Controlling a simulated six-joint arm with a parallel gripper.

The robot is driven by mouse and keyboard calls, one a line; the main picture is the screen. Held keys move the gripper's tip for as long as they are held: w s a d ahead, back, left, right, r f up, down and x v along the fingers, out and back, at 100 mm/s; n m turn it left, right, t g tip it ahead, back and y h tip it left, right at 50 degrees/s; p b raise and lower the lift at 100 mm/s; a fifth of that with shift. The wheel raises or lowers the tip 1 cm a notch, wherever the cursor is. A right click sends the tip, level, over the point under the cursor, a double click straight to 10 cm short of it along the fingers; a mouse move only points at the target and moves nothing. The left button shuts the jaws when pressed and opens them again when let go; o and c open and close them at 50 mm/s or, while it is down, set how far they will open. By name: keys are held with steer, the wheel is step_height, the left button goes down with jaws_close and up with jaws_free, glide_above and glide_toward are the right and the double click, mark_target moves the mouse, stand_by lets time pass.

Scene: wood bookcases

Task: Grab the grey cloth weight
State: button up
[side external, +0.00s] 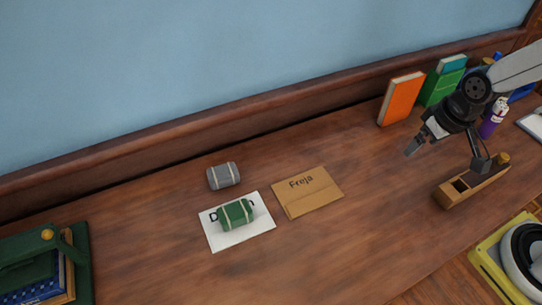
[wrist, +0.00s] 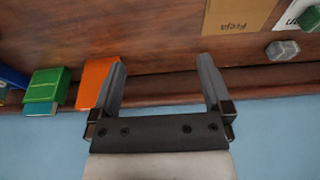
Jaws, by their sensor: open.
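The grey cloth weight (side external: 224,176) is a small grey roll with light bands, lying on the wooden shelf top near the back ledge in the side external view. It also shows at the right of the wrist view (wrist: 282,50). A green cloth weight (side external: 235,214) of like shape lies on a white paper (side external: 240,240) just in front of it, partly covering the writing. My gripper (side external: 445,152) is open and empty, above the surface at the right, well apart from the grey weight. Its two fingers show in the wrist view (wrist: 162,75).
A brown "Freja" envelope (side external: 308,192) lies right of the weights. An orange book (side external: 401,98) and green books (side external: 440,85) stand at the back right. A wooden plane (side external: 472,187) sits beneath my gripper. The surface between envelope and orange book is clear.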

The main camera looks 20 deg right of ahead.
steer(key=shift+w, duration=0.1)
steer(key=m+g+y, duration=0.2)
steer(key=m+y, duration=1.2)
steer(key=m, duration=0.5)
glide_toward(225, 170)
steer(key=shift+a+f, duration=0.3)
steer(key=shift+a, duration=0.3)
steer(key=shift+h, duration=0.3)
steer(key=shift+r+x, duration=0.2)
steer(key=shift+x, duration=3.65)
jaws_close()
steer(key=shift+a+r, duration=0.1)
